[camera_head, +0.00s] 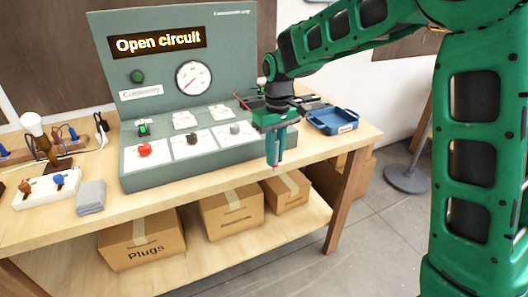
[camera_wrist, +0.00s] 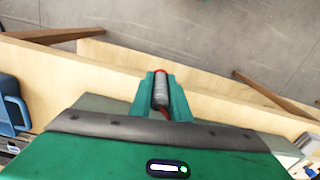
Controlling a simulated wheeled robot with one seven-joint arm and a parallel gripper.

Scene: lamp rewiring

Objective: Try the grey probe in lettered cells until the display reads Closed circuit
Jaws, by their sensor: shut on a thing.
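The continuity panel (camera_head: 210,75) stands on the table, and its display (camera_head: 157,40) reads "Open circuit". My gripper (camera_head: 273,160) points down in front of the panel's right end, near the table's front edge. In the wrist view my gripper (camera_wrist: 160,90) is shut on the grey probe (camera_wrist: 160,92), a ribbed cylinder with a red end and a reddish lead. The fingers hide most of the probe in the head view. On the panel's sloped face are white cells with a red knob (camera_head: 145,150), a black knob (camera_head: 192,138) and a grey knob (camera_head: 234,128). Cell letters are too small to read.
A blue tray (camera_head: 333,121) stands right of the panel. Cardboard boxes (camera_head: 140,243) fill the lower shelf. The table's front strip is mostly clear.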

